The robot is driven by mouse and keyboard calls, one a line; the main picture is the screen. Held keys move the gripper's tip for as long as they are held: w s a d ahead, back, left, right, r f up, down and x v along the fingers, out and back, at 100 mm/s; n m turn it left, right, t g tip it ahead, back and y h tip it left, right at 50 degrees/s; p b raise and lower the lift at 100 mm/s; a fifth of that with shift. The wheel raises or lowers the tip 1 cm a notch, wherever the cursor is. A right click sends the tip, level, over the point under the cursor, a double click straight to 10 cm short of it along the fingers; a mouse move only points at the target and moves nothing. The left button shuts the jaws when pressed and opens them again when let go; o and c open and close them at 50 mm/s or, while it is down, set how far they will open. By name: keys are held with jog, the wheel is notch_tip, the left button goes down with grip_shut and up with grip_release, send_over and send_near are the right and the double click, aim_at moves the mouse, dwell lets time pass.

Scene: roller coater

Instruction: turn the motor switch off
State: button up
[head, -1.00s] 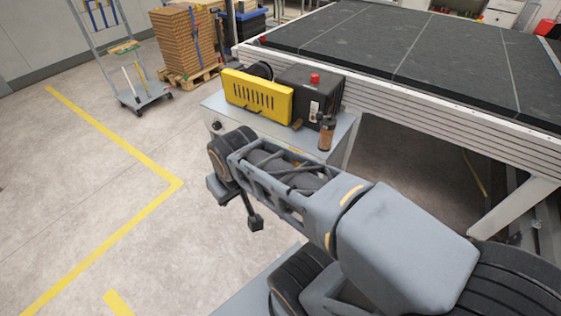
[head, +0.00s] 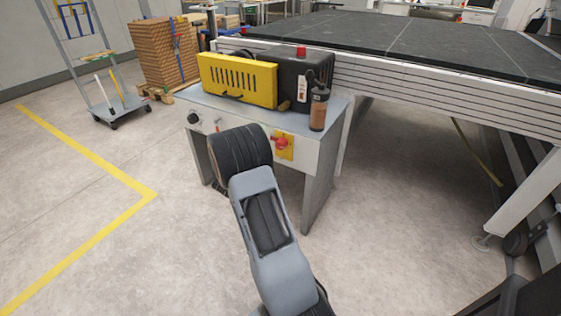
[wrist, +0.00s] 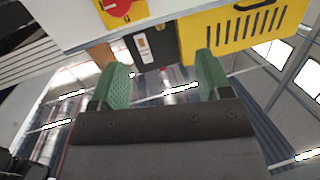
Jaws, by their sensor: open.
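A red rotary switch on a yellow plate (head: 284,146) sits on the front panel of the grey-white control cabinet (head: 310,158). The switch also shows at the top edge of the wrist view (wrist: 120,8), partly cut off. The switch's exact setting is too small to read. The switch appears beyond and left of the fingers in the wrist view. In the head view my wrist hides the gripper.
A yellow vented box (head: 237,80), a black motor housing (head: 300,80) and a brown bottle (head: 319,108) stand on the cabinet. The dark conveyor bed (head: 420,45) lies behind to the right.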

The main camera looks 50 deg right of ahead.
aim_at(279, 147)
jog(key=s+d+f+m+g+h+b, duration=0.1)
jog(key=s+d+f+g+h+b, duration=0.15)
jog(key=f, duration=0.25)
jog(key=b+x, duration=0.2)
jog(key=x, duration=1.2)
jog(key=shift+s, duration=0.15)
jog(key=shift+r, duration=0.1)
jog(key=shift+c, duration=0.5)
jog(key=c, duration=0.8)
